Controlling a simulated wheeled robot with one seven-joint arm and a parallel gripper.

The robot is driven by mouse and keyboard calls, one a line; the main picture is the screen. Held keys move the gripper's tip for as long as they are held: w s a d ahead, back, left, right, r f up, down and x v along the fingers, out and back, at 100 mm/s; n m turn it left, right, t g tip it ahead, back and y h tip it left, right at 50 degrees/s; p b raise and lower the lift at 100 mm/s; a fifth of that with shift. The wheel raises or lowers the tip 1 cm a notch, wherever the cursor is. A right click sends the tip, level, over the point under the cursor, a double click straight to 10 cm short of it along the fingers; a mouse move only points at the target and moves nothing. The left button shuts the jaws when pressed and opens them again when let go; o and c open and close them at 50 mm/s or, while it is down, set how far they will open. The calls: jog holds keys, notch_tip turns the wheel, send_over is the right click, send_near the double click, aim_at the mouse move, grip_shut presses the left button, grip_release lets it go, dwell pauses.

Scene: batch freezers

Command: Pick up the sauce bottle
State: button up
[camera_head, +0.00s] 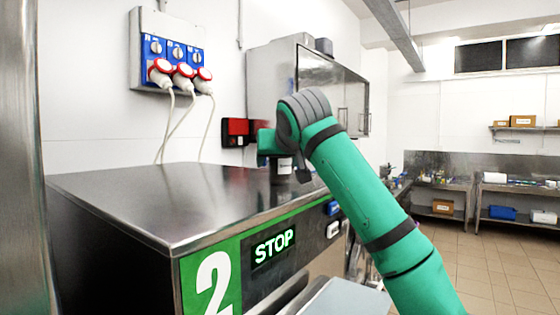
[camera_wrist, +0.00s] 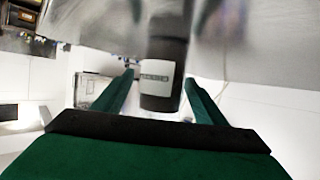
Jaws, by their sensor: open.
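The sauce bottle (camera_head: 284,167) is dark with a white label. It stands on the metal top of the machine (camera_head: 130,200), near its far right end in the head view, and is partly hidden by my gripper (camera_head: 268,142). In the wrist view, the bottle (camera_wrist: 163,88) appears between the two green fingers of my gripper (camera_wrist: 160,78). The fingers are open, with a gap visible on each side of the bottle. The wrist picture looks upside down, with the metal surface at the top and the bottle mirrored in it.
The machine's front has a green panel with a 2 and a STOP display (camera_head: 273,247). A metal cabinet (camera_head: 310,80) and a red box (camera_head: 236,131) are on the wall behind. Most of the machine top is clear. Work tables (camera_head: 440,190) stand far right.

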jog(key=shift+x, duration=1)
jog(key=shift+w, duration=0.1)
jog(key=c, duration=1.1)
jog(key=shift+c, duration=0.2)
jog(key=shift+a+r, duration=0.15)
jog(key=shift+r, duration=0.6)
jog(key=s+r, duration=0.1)
jog(key=r, duration=0.1)
jog(key=s+d+r, duration=0.1)
jog(key=s+r, duration=0.1)
jog(key=r, duration=0.1)
jog(key=s+r, duration=0.2)
jog(key=r, duration=0.1)
jog(key=shift+s+d+r, duration=0.1)
jog(key=shift+s+d, duration=0.05)
jog(key=shift+d, duration=0.05)
jog(key=d+v, duration=0.1)
jog(key=v, duration=0.8)
jog(key=shift+s, duration=0.15)
